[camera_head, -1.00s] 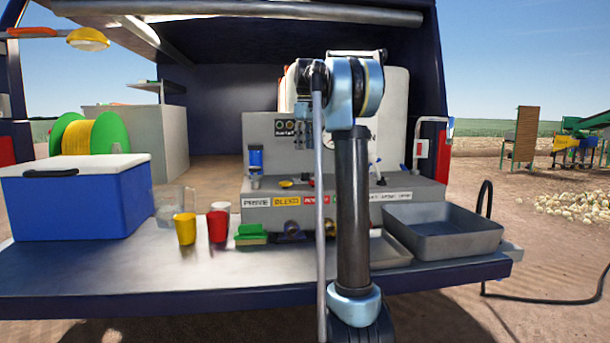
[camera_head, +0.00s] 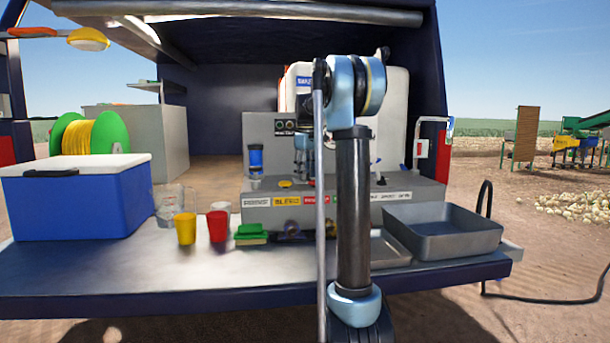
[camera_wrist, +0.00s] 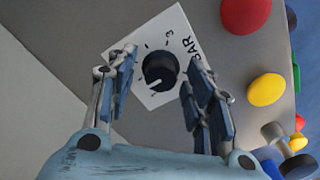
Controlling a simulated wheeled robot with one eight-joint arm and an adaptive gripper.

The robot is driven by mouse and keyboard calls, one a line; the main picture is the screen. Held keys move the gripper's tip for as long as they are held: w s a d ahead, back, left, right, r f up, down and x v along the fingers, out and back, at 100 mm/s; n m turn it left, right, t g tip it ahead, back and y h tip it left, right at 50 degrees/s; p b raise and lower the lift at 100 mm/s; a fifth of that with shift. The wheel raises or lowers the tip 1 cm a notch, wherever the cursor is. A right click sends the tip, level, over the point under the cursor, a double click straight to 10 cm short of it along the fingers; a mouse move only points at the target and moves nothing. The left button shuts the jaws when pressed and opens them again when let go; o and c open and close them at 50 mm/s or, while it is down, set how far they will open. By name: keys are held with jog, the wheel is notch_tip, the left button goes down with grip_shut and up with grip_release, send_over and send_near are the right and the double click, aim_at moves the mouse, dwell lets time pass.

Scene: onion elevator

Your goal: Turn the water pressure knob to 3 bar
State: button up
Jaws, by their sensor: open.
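The water pressure knob (camera_wrist: 160,72) is a black round dial on a white plate (camera_wrist: 146,99) marked "BAR", with a "3" and tick marks. In the wrist view it lies between the fingers of my gripper (camera_wrist: 155,85), which are spread apart on either side of it. A light pointer mark shows on the knob's lower left side, away from the "3". Whether the fingers touch the knob I cannot tell. In the head view my arm hides the knob, and the gripper (camera_head: 322,150) is mostly behind my arm, in front of the grey panel (camera_head: 258,128).
In the wrist view, a red button (camera_wrist: 245,14) and a yellow button (camera_wrist: 267,89) sit right of the knob. In the head view, red (camera_head: 217,227) and yellow (camera_head: 186,229) cups, a blue cooler (camera_head: 85,205) and a grey tray (camera_head: 443,240) stand on the tailgate.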

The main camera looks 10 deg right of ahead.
jog(key=shift+c, duration=0.4)
jog(key=c, duration=1)
jog(key=shift+o, duration=0.2)
jog(key=shift+m, duration=0.3)
